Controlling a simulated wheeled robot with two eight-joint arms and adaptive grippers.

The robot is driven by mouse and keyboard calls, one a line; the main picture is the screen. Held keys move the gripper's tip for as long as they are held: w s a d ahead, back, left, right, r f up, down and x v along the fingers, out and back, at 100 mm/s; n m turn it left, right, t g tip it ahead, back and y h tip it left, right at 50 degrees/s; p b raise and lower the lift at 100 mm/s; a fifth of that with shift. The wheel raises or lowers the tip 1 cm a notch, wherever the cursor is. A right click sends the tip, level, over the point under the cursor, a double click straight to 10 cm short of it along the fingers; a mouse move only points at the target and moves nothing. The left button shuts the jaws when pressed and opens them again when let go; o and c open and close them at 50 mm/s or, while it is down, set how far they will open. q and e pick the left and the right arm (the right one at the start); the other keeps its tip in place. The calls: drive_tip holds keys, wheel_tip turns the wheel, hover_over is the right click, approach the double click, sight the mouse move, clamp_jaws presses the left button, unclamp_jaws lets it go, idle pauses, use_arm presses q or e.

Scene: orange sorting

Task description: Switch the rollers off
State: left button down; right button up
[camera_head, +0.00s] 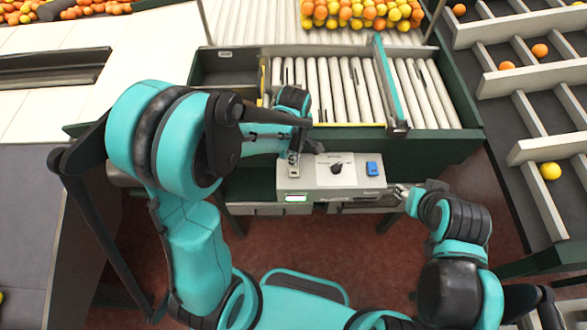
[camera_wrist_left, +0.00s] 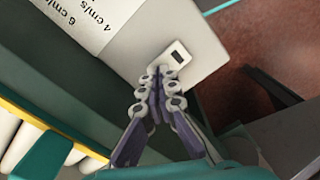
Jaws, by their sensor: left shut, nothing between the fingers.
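The rollers (camera_head: 345,92) lie in a green-framed conveyor. In front stands a light grey control box (camera_head: 320,178) with a black knob (camera_head: 337,168), a blue switch (camera_head: 373,168) and a lit green display (camera_head: 296,198). At its left end is a small plate with a dark switch, seen in the left wrist view as the switch plate (camera_wrist_left: 180,54). My left gripper (camera_head: 293,157) is shut and empty, its tips at or just above this plate; contact is unclear. In the wrist view the left gripper (camera_wrist_left: 158,74) partly covers the plate's edge. My right gripper (camera_head: 402,191) is by the box's right end, its jaws too small to judge.
Oranges and yellow fruit (camera_head: 360,14) are piled beyond the rollers. A sorting rack (camera_head: 520,70) with a few loose fruit stands at the right. A teal bar (camera_head: 386,80) crosses the rollers. Reddish floor lies below the box.

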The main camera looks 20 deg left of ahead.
use_arm(q)
drive_tip(key=shift+f, duration=0.25)
drive_tip(key=shift+r+p, duration=2.3)
drive_tip(key=shift+r, duration=1.3)
drive_tip(key=shift+f, duration=0.1)
